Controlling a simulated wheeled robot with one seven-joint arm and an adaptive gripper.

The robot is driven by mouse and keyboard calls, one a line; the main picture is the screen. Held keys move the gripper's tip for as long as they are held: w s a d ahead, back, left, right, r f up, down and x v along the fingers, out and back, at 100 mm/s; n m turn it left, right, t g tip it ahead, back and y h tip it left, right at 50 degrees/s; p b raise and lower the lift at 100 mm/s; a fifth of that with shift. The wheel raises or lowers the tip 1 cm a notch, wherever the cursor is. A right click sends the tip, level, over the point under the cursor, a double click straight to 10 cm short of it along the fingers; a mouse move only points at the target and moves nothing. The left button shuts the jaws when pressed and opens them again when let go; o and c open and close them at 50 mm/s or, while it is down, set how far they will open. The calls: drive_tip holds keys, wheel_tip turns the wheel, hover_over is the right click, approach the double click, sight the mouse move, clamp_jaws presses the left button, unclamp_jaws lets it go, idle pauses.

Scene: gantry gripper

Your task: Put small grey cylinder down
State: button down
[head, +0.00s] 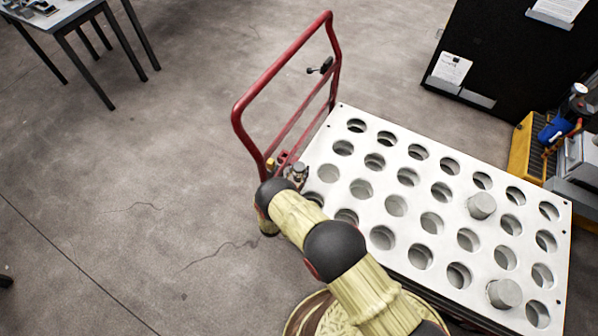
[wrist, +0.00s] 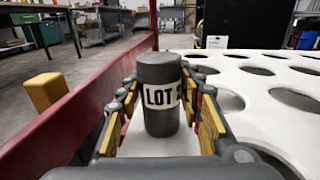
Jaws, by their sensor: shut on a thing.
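The small grey cylinder (wrist: 160,72) is dark grey with a white label starting "LOT"; the rest of the label is partly hidden. It stands upright between the yellow-padded fingers of my gripper (wrist: 163,105) in the wrist view. The gripper is shut on it. In the head view my gripper (head: 287,168) is at the left edge of the white holed plate (head: 391,153), beside the red handle. Whether the cylinder's base touches anything is hidden.
The plate has rows of round holes, and two light grey cylinders stand in it, one (head: 481,206) and another (head: 505,293). The red cart handle (head: 237,112) rises close to my gripper. A yellow block (wrist: 46,91) is left in the wrist view. Open floor lies left.

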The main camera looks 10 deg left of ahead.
drive_tip(key=shift+f, duration=0.1)
drive_tip(key=c, duration=1.2)
unclamp_jaws()
drive_tip(key=shift+c, duration=0.2)
drive_tip(key=shift+o, duration=0.3)
drive_tip(key=shift+r, duration=0.2)
drive_tip(key=p+v, duration=0.2)
drive_tip(key=v, duration=1)
drive_tip(key=shift+f+p, duration=0.1)
drive_tip(key=shift+p, duration=0.3)
